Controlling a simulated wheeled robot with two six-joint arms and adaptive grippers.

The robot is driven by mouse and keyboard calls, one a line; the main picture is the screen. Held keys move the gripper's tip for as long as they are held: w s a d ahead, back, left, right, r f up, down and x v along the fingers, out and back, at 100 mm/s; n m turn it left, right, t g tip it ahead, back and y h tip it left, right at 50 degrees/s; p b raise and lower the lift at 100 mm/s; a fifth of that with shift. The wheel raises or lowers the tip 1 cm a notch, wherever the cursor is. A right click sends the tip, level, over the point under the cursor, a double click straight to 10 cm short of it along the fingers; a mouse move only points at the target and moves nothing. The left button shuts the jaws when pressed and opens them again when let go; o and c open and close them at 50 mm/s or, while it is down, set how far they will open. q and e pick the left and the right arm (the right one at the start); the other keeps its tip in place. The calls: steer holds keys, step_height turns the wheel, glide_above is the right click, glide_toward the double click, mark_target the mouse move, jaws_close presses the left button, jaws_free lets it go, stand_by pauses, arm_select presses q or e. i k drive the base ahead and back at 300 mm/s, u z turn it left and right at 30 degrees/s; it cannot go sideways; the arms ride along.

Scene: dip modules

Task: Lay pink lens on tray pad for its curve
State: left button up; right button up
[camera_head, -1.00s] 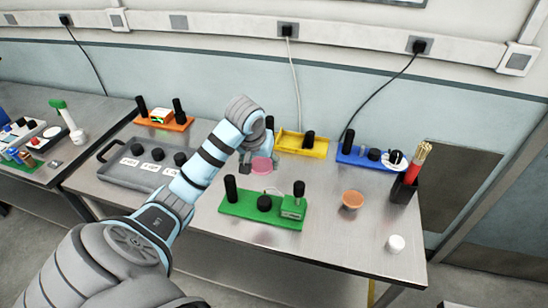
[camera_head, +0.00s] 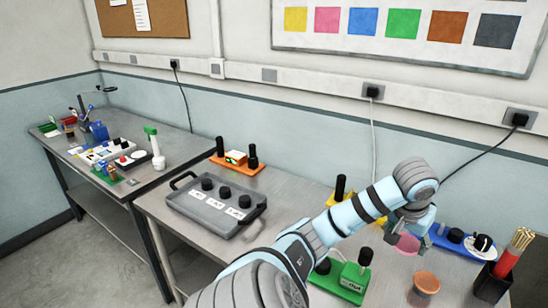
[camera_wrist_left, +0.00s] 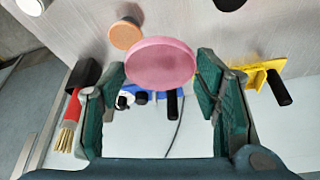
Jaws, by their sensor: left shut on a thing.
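The pink lens (camera_head: 405,244) is a round, thin disc. It is held in my left gripper (camera_head: 409,228), off the table among the coloured stands on the right. In the left wrist view the lens (camera_wrist_left: 160,63) sits between the two dark green fingers (camera_wrist_left: 162,88). The grey tray (camera_head: 182,195) lies on the table to the left, well apart from the lens. It carries three dark round pads (camera_head: 225,192), each with a white label too small to read surely. My right gripper does not show.
A green stand (camera_head: 340,283) is in front of my left arm. A blue stand (camera_head: 455,243), an orange cup-like piece (camera_head: 426,283) and a dark holder (camera_head: 492,284) are at right. An orange stand (camera_head: 236,166) stands behind the tray. Bare table lies between tray and arm.

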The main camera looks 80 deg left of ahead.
mark_target(225, 190)
steer(key=z, duration=1.75)
steer(key=k, duration=2.25)
steer(key=u, duration=2)
